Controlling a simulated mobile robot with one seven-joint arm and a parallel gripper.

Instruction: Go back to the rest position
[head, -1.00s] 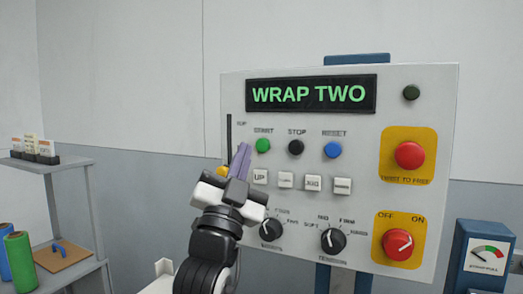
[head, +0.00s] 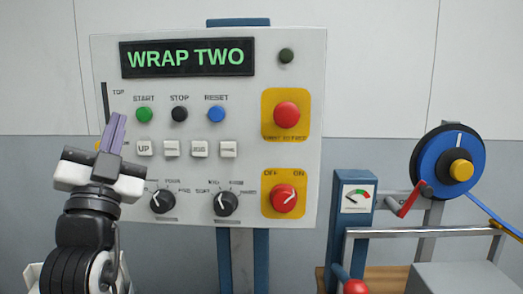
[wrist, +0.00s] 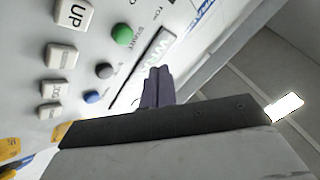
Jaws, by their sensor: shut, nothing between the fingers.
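My gripper (head: 115,132) is at the left of the head view, in front of the lower left part of a light grey control panel (head: 255,160). Its purple fingers are together and hold nothing. In the wrist view my fingers (wrist: 156,87) are shut, with the panel's UP button (wrist: 74,13) and green button (wrist: 122,34) beyond. I cannot tell the gap between fingertips and panel.
The panel's display (head: 187,57) reads WRAP TWO. A red mushroom button (head: 286,115) and a red OFF/ON knob (head: 284,198) sit on yellow plates. At the right stand a blue gauge box (head: 353,215), a blue reel (head: 448,168) and a red crank handle (head: 410,198).

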